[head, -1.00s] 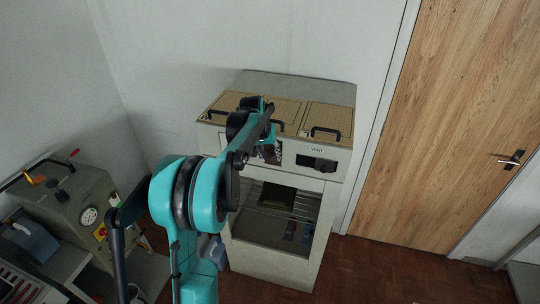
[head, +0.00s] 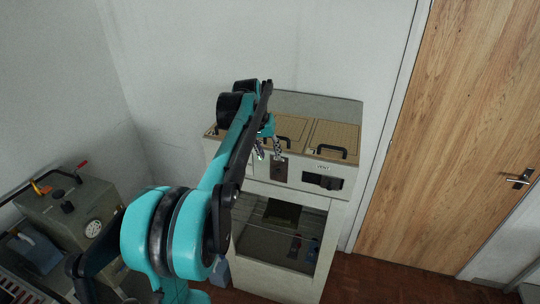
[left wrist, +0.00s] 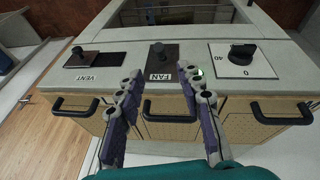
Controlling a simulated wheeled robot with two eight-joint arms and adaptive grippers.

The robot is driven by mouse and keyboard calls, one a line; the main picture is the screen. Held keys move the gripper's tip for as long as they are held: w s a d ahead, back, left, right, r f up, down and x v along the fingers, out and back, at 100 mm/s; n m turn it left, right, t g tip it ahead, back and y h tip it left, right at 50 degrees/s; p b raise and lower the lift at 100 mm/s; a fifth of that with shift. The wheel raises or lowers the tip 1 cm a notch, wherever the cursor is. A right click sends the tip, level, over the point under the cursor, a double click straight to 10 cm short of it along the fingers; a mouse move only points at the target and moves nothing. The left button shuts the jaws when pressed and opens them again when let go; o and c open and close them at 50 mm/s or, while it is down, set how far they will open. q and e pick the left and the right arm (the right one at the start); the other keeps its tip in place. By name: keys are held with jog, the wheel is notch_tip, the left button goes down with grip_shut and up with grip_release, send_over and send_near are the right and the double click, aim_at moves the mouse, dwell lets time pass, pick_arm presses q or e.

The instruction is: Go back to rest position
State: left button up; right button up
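My left gripper (head: 268,152) is at the upper front of a pale cabinet (head: 284,232). The left wrist view shows its two purple-grey fingers (left wrist: 160,82) spread apart with nothing between them. Beyond the fingertips is the dark FAN switch plate (left wrist: 162,64), which also shows beside the gripper in the head view (head: 279,169). I cannot tell whether a fingertip touches the panel. My right gripper is in neither view.
The VENT slider (head: 322,181) and a round dial knob (left wrist: 242,54) flank the FAN plate. Black handles (head: 332,152) stick up from the tan lids. A gauge machine (head: 75,215) stands at left, a wooden door (head: 470,120) at right. Red-brown floor (head: 375,280) lies between.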

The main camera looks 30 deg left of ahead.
pick_arm(q)
jog(key=shift+d+f, duration=0.1)
dwell(0.3)
jog(key=s+d+f+m+t+b, duration=0.2)
jog(key=s+d+f+b, duration=1.15)
jog(key=d, duration=0.25)
jog(key=s+d+f+m+b, duration=0.1)
jog(key=s+d+f+b, duration=0.2)
jog(key=s+f, duration=0.3)
jog(key=s+d+f+m+t+b, duration=0.1)
jog(key=s+d+f+b, duration=0.2)
jog(key=f, duration=0.9)
jog(key=s+b, duration=0.1)
jog(key=s, duration=0.2)
